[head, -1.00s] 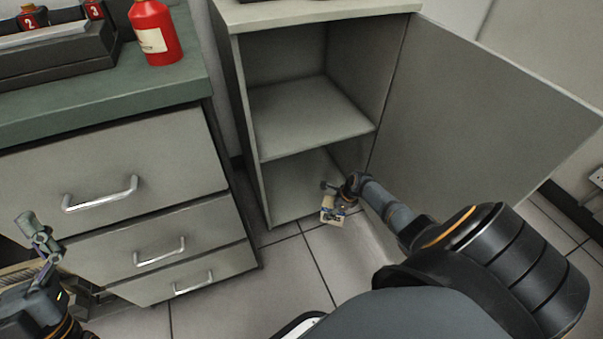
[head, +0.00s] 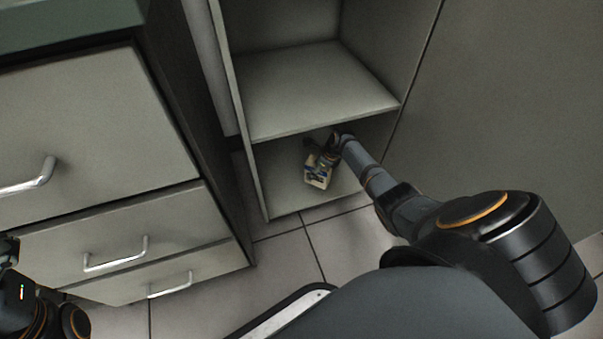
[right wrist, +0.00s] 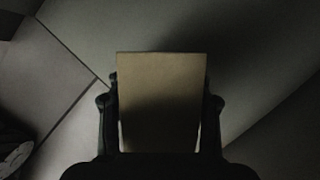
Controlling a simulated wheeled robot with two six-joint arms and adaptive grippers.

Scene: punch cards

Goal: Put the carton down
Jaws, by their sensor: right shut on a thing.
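The carton (head: 317,180) is a small tan box with blue markings. It is inside the lower compartment of the open cabinet, at or just above the compartment floor; I cannot tell if it touches. My right gripper (head: 318,166) is shut on it, reaching in from the right. In the right wrist view the carton (right wrist: 160,100) fills the space between the two fingers of the right gripper (right wrist: 160,112). My left gripper is out of the head view; only part of the left arm shows at the lower left.
The cabinet's middle shelf (head: 310,90) is bare and sits above my right forearm. Its open door (head: 510,110) stands at the right. A drawer unit (head: 90,130) with metal handles stands at the left. The bare compartment floor (head: 280,195) surrounds the carton.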

